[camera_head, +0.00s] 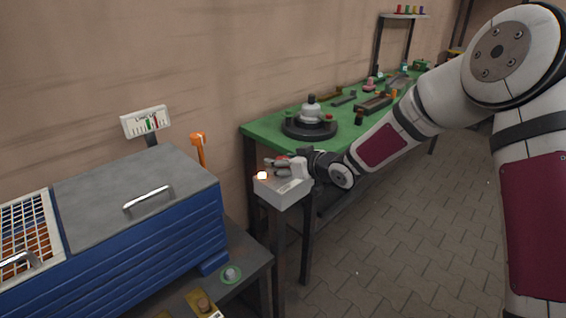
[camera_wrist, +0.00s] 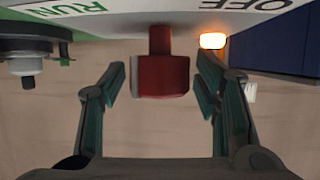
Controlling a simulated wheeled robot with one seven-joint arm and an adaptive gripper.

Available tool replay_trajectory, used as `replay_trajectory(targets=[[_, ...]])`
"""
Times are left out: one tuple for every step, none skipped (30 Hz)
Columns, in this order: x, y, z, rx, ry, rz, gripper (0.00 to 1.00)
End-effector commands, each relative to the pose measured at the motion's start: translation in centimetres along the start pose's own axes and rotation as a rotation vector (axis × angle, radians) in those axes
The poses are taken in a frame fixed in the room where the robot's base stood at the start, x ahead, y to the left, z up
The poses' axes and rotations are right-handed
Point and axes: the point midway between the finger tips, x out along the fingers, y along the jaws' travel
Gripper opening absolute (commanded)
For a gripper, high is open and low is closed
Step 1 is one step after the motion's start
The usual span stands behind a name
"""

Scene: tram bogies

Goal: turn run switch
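The run switch is a red knob (camera_wrist: 160,78) on a short red stem on a pale switch box (camera_wrist: 135,20). The box carries the words RUN at left and OFF at right, both upside down in the wrist view. In the head view the box (camera_head: 284,191) stands on a dark post, with my gripper (camera_head: 285,166) at its top. In the wrist view my gripper (camera_wrist: 160,82) is open, one finger on each side of the knob, with gaps showing on both sides. An orange lamp (camera_wrist: 212,41) glows on the box; it also shows in the head view (camera_head: 262,175).
A green workbench (camera_head: 262,130) with a round dark fixture (camera_head: 310,127) and several parts stands behind the box. A blue cabinet (camera_head: 150,245) with a grey lid is at left. A gauge sign (camera_head: 145,121) and an orange lever (camera_head: 199,145) rise behind it. Paved floor is clear at right.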

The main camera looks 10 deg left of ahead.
Motion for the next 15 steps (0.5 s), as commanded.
replay_trajectory(targets=[[-0.01, 0.01, 0.00, 0.000, 0.000, 0.000, 0.41], [-0.02, 0.01, 0.00, 0.000, 0.000, 0.000, 0.34], [-0.02, 0.01, 0.00, 0.000, 0.000, 0.000, 0.25], [-0.02, 0.01, -0.01, 0.000, 0.000, 0.000, 0.18], [-0.02, 0.01, 0.00, 0.000, 0.000, 0.000, 0.11], [-0.02, 0.01, 0.00, 0.000, 0.000, 0.000, 0.10], [-0.02, 0.01, 0.00, 0.000, 0.000, 0.000, 0.10], [-0.02, 0.01, 0.00, 0.000, 0.000, 0.000, 0.10], [-0.02, 0.00, 0.00, 0.000, 0.000, 0.001, 0.10], [-0.01, -0.01, 0.00, 0.000, 0.000, 0.002, 0.10], [0.00, -0.02, 0.00, 0.001, 0.000, 0.003, 0.10], [0.02, -0.04, 0.01, 0.002, 0.001, 0.006, 0.10], [0.04, -0.05, 0.01, 0.004, 0.001, 0.009, 0.10], [0.05, -0.07, 0.03, 0.005, 0.000, 0.013, 0.10], [0.06, -0.07, 0.04, 0.009, 0.001, 0.021, 0.10]])
